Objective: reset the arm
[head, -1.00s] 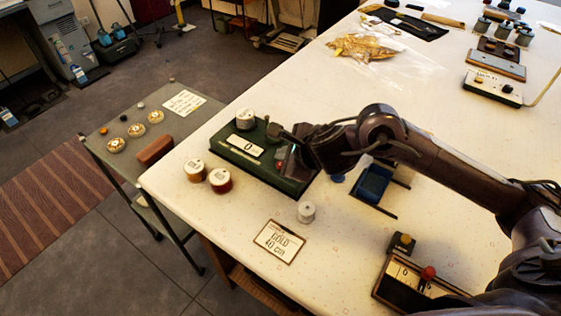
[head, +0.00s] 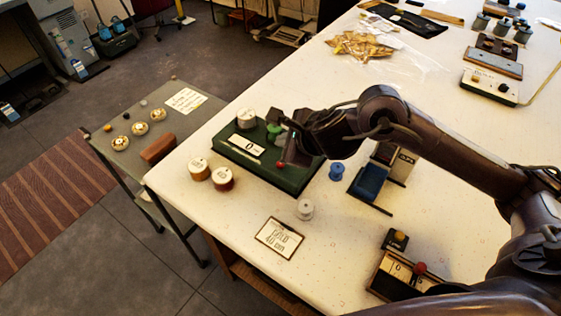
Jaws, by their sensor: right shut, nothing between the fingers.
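My right arm reaches in from the right, and its right gripper (head: 284,138) is over the green box (head: 250,163) with the "0" card. The gripper is shut and holds nothing. A grey spool (head: 246,118) and a green spool (head: 273,131) stand at the box's far side, partly hidden by the gripper for the green one. A red knob (head: 281,165) shows just below the gripper; whether they touch I cannot tell. My left gripper is not in view.
Near the box are two wooden-topped spools (head: 210,173), a grey spool (head: 305,208), a blue spool (head: 336,172) and a blue block (head: 369,182). A device with a red knob (head: 419,268) sits near my arm.

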